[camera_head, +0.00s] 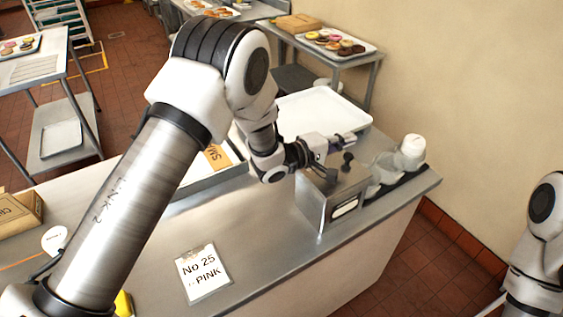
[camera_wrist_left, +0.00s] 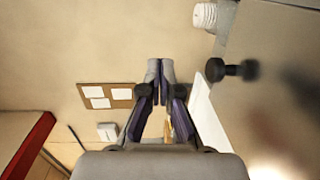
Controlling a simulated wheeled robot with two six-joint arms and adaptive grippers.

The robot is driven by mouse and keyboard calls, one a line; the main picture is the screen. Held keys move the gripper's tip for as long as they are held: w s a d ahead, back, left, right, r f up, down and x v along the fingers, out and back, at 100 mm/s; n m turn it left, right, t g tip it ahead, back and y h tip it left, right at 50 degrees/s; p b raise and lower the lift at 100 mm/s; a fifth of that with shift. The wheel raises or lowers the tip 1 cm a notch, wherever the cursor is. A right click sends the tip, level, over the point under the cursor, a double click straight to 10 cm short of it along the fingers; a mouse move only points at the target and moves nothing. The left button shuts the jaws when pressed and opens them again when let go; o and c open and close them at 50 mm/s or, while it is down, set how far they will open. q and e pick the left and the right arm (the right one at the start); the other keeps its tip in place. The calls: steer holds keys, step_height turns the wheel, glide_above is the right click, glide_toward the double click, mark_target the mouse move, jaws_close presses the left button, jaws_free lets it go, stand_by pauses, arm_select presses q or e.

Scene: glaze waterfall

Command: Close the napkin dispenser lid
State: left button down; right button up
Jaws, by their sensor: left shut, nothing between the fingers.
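The napkin dispenser (camera_head: 318,208) is a metal box with a white slot in its front, near the right end of the counter. A black knob (camera_head: 347,158) stands at its top and shows in the wrist view (camera_wrist_left: 232,70) on a grey, shiny lid face (camera_wrist_left: 272,98). How far the lid is open I cannot tell. My left gripper (camera_head: 346,141) is shut and empty, just above and behind the knob and apart from it. Its fingertips (camera_wrist_left: 160,70) meet left of the knob in the wrist view. My right gripper is out of view.
White cups (camera_head: 410,150) stand on a dark strip right of the dispenser. A white tray (camera_head: 320,112) lies behind my left wrist. A card reading "No 25 PINK" (camera_head: 203,273) lies on the counter (camera_head: 265,240), whose front middle is clear.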

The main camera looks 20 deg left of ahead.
mark_target(348, 154)
arm_select(q)
steer(key=shift+w+d+f+g+y+p, duration=0.25)
steer(key=shift+w+f+g+y+p, duration=0.2)
steer(key=shift+w+g+p, duration=0.1)
steer(key=shift+d+f+g+y+p, duration=0.2)
steer(key=shift+f+g+y+p, duration=0.2)
steer(key=shift+f+p, duration=0.25)
steer(key=shift+w+f+g, duration=0.25)
steer(key=shift+f, duration=0.15)
steer(key=shift+r, duration=0.1)
